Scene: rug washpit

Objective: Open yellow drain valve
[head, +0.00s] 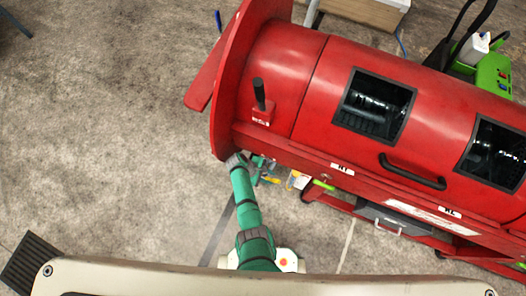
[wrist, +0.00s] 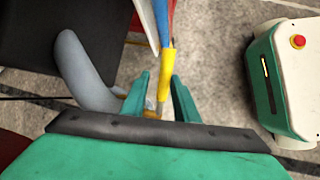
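The yellow drain valve lever (wrist: 165,75) shows in the wrist view as a yellow sleeve, with a blue length (wrist: 161,24) beyond it. Its lower end lies between the two green fingers of my gripper (wrist: 160,98), which stand apart on either side of it. I cannot tell whether either finger touches it. A brass-coloured part (wrist: 150,115) shows low between the fingers, mostly hidden by my gripper. In the head view my gripper (head: 262,166) is under the near left end of the red drum machine, and a small yellow piece (head: 271,180) shows beside it.
A grey curved pipe (wrist: 82,68) is close left of my fingers. The red drum machine (head: 335,95) fills the right of the head view, with a black handle (head: 412,174) on its front. A dark floor grate (head: 33,262) lies at lower left. The left floor is clear.

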